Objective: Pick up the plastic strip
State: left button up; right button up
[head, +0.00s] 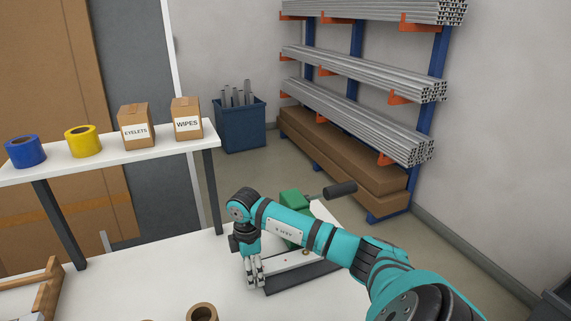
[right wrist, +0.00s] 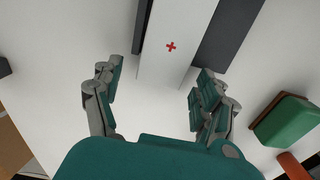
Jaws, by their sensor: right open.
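A pale strip (right wrist: 163,64) with a small red cross on it shows between the fingers in the right wrist view, with dark bars along both sides. I take it to be the plastic strip. In the head view a pale strip (head: 291,262) lies along a dark base beside my right gripper (head: 256,281). My right gripper (right wrist: 156,78) is open and empty, its fingers on either side of the strip's near end. Whether the fingers touch it I cannot tell. My right arm hides part of the strip in the head view. My left gripper is out of view.
A green device (head: 291,203) with a black handle (head: 340,190) stands just behind my right arm. A raised white shelf (head: 105,155) holds tape rolls and two cartons. A wooden frame (head: 44,287) and brown roll (head: 201,312) lie at the front left. The white tabletop between is clear.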

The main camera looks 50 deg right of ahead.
jog(key=c, duration=1.4)
jog(key=shift+r, duration=0.1)
jog(key=shift+c, duration=0.2)
jog(key=shift+r, duration=0.1)
